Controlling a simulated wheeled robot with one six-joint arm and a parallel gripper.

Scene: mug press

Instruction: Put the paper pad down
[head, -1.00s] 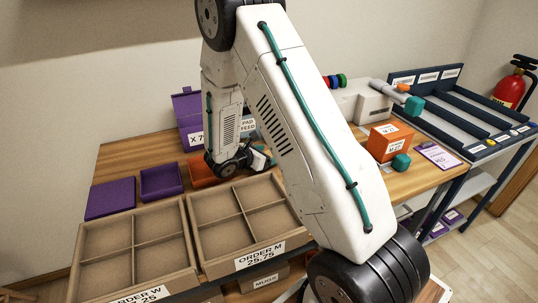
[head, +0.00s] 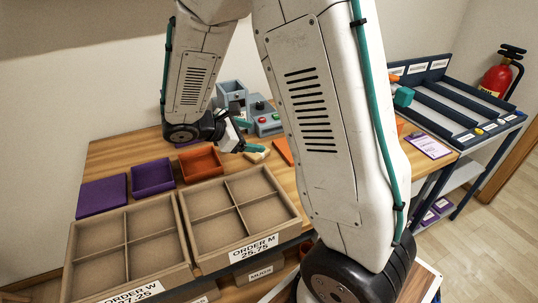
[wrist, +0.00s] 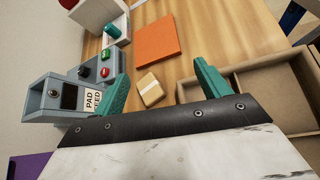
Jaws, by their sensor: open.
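The paper pad (wrist: 151,89) is a small cream block with a paler band. It lies on the wooden table, between and a little beyond my gripper's teal fingers in the wrist view. My gripper (wrist: 161,72) is open, its fingers apart on either side of the pad, with gaps showing. In the head view my gripper (head: 250,137) is above the table behind the order trays, and the pad (head: 258,153) shows partly beside a finger.
A flat orange square (wrist: 157,40) lies beyond the pad. The cardboard order M tray (wrist: 250,98) is close on the right. In the head view an open orange box (head: 202,165) and a purple box (head: 152,177) sit left of the pad. Bare table lies around the pad.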

